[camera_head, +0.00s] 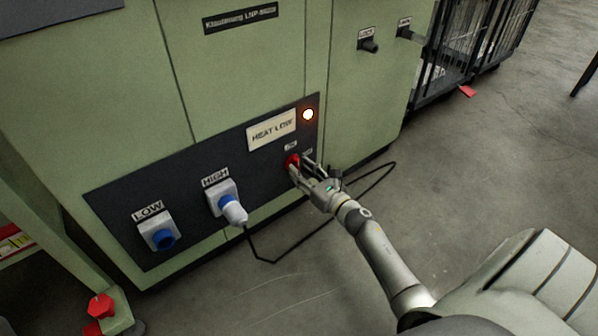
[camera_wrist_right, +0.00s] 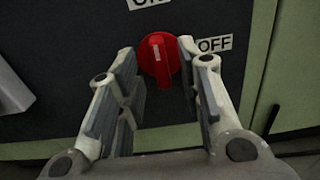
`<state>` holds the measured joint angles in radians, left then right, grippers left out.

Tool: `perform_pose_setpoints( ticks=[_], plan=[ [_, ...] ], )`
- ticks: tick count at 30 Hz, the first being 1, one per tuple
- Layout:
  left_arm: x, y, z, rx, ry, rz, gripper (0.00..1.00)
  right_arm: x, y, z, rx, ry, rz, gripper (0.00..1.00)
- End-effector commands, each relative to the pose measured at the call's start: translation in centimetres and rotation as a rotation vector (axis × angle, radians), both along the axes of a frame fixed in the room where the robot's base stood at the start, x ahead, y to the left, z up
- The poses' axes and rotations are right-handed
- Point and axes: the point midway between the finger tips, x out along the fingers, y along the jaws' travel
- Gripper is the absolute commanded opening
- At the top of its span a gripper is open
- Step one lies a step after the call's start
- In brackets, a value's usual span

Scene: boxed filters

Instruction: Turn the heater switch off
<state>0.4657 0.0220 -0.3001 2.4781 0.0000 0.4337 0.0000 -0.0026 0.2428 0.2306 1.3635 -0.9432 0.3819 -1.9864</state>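The heater switch is a red rotary knob (camera_head: 291,161) on the dark panel (camera_head: 188,220) of a green machine, under the "HEAT LOW" plate (camera_head: 271,130). An orange light (camera_head: 308,114) glows by the plate. In the wrist view the knob (camera_wrist_right: 159,58) has its ridge roughly upright, with an ON label above, partly cut off, and an OFF label (camera_wrist_right: 214,44) to its right. My right gripper (camera_head: 300,167) is at the knob; its fingers (camera_wrist_right: 160,62) are apart on either side, with gaps to the knob visible. My left gripper is out of view.
Left of the knob are a HIGH socket (camera_head: 219,193) with a white plug (camera_head: 235,211) and a LOW socket (camera_head: 158,233) with a blue cover. The plug's black cable (camera_head: 268,261) loops over the floor. A dark cage (camera_head: 465,45) stands at the back right.

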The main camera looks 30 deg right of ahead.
Motion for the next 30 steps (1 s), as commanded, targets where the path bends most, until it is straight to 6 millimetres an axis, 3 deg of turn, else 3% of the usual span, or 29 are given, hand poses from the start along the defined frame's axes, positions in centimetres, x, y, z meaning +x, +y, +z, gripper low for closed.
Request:
perform_pose_setpoints(
  ticks=[6, 15, 23, 30],
  plan=[
    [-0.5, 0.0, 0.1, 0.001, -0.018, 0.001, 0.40, 1.7, 0.1, -0.1, 0.001, 0.000, -0.001, 0.34],
    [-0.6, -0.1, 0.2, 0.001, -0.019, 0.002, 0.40, 1.9, 0.1, 0.0, 0.002, 0.001, -0.001, 0.34],
    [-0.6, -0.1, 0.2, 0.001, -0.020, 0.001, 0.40, 1.9, 0.1, 0.0, 0.002, 0.001, -0.001, 0.02],
    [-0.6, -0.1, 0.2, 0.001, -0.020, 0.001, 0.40, 1.8, 0.2, 0.0, 0.006, 0.001, 0.000, 0.00]
  ],
)
